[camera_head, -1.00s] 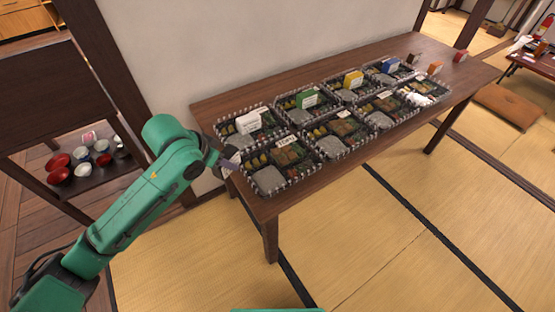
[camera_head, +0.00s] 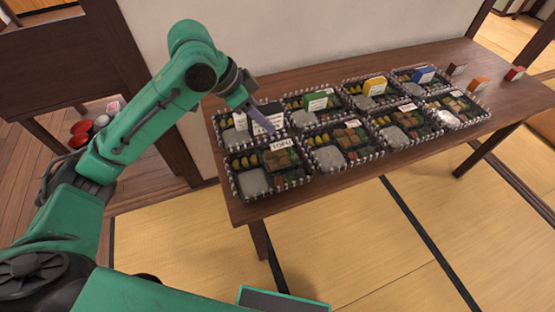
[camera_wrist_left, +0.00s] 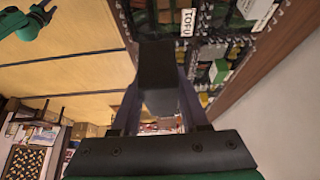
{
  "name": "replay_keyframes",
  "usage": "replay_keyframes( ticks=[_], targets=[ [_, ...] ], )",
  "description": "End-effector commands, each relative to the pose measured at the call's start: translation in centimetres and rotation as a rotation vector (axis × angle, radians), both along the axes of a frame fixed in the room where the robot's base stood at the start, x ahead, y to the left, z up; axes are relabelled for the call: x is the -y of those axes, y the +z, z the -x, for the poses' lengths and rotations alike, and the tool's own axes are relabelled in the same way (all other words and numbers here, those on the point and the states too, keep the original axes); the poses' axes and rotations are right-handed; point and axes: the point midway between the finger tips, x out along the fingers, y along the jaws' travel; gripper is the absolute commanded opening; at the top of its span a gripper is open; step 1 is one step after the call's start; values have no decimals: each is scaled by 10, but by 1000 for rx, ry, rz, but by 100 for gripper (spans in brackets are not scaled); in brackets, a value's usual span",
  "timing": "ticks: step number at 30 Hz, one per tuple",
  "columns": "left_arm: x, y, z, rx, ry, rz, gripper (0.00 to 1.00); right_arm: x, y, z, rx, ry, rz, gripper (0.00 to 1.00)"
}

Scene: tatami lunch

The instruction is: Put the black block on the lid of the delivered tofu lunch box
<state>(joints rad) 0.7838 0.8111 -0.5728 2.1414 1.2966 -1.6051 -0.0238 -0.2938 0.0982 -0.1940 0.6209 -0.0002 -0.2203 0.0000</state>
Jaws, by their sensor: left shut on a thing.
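The lunch box with the TOFU label (camera_head: 281,144) stands at the front left of the table, its compartments showing in the head view. The label also shows in the wrist view (camera_wrist_left: 187,22). My left gripper (camera_head: 262,120) is over the back-left boxes, behind the TOFU label. It is shut on the black block (camera_wrist_left: 157,62), which sits between its fingers in the wrist view. In the head view the block (camera_head: 270,109) is partly hidden by the gripper. My right arm shows small at the wrist view's upper left; its gripper (camera_wrist_left: 42,11) is too small to judge.
Two rows of lunch boxes fill the left and middle of the wooden table (camera_head: 340,185). Green (camera_head: 317,100), yellow (camera_head: 376,86) and blue (camera_head: 424,75) blocks stand in the back row. Brown, orange and red blocks stand at the right end. A wall closes the back.

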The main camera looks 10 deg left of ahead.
Motion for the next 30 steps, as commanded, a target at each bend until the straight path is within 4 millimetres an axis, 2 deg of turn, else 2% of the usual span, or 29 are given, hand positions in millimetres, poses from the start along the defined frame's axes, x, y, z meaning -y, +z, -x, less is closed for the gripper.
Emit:
replay_keyframes(
  ticks=[1,3,6,10,21,29,30],
  targets=[
    [-1,-21,1,-9,1,-3,0,-6,-3,2,-3,0,-9,50],
    [-1,-44,1,-8,2,-2,0,-15,-5,5,-7,0,-20,50],
    [-1,-78,2,-9,1,-2,0,-24,-7,9,-13,1,-32,50],
    [-1,-114,1,-4,1,-1,0,-23,-8,9,-13,3,-32,50],
    [-1,-172,1,-1,0,-2,0,-13,-9,6,-9,-1,-18,50],
    [-1,-173,1,0,0,-1,0,-13,-8,6,-8,-1,-18,50],
    [-1,-174,1,0,0,-1,48,-13,-8,6,-7,-1,-18,50]
  ],
)
